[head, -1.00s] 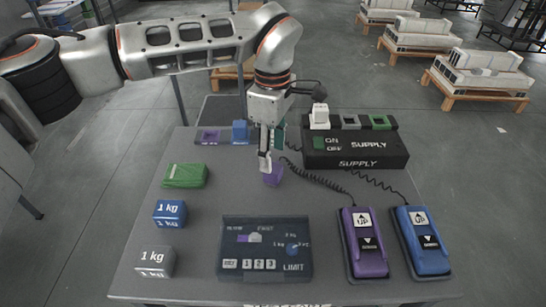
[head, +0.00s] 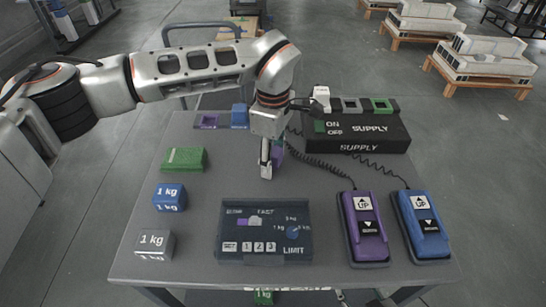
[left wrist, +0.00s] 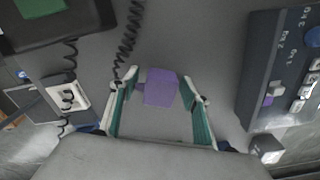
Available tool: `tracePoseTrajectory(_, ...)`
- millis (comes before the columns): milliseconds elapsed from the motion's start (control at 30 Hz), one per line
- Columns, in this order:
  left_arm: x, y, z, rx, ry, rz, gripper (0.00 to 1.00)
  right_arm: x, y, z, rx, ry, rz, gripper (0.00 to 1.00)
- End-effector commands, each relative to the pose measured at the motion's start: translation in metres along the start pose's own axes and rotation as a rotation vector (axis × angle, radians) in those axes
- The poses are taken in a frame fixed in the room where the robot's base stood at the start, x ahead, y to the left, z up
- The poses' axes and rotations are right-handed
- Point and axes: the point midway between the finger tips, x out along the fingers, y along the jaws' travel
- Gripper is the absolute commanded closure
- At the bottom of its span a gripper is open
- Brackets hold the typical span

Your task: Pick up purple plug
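The purple plug (left wrist: 160,88) is on the grey table between the two fingers of my left gripper (left wrist: 160,98) in the left wrist view. The fingers are open, with a gap showing on each side of the plug. In the head view my left gripper (head: 266,171) is low over the middle of the table, pointing down. It hides most of the purple plug (head: 278,154), and only a bit of purple shows beside the fingers. My right gripper is not in view.
A limit panel (head: 264,232) lies in front. Left are a green block (head: 184,159) and 1 kg cubes (head: 169,197).

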Motion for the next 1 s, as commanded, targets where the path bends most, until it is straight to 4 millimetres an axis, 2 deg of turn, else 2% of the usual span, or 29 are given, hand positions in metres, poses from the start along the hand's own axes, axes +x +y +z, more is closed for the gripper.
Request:
tracePoseTrajectory(33, 0.000, 0.000, 0.000, 0.000, 0.000, 0.000, 0.66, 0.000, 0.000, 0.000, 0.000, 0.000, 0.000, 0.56)
tracePoseTrajectory(133, 0.000, 0.000, 0.000, 0.000, 0.000, 0.000, 0.92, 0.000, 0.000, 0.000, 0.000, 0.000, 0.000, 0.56)
tracePoseTrajectory(467, -0.001, 0.000, 0.000, 0.000, 0.000, 0.000, 0.92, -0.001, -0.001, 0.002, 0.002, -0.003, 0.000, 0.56)
tracePoseTrajectory(667, -0.011, 0.001, 0.000, 0.000, 0.002, 0.003, 0.92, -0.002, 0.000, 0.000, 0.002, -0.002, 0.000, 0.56)
tracePoseTrajectory(867, -0.042, 0.001, 0.000, -0.001, 0.002, 0.006, 0.92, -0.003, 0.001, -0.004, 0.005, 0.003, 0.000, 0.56)
tracePoseTrajectory(1000, -0.076, 0.002, -0.001, -0.001, 0.004, 0.008, 0.92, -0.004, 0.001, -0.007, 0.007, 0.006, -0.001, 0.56)
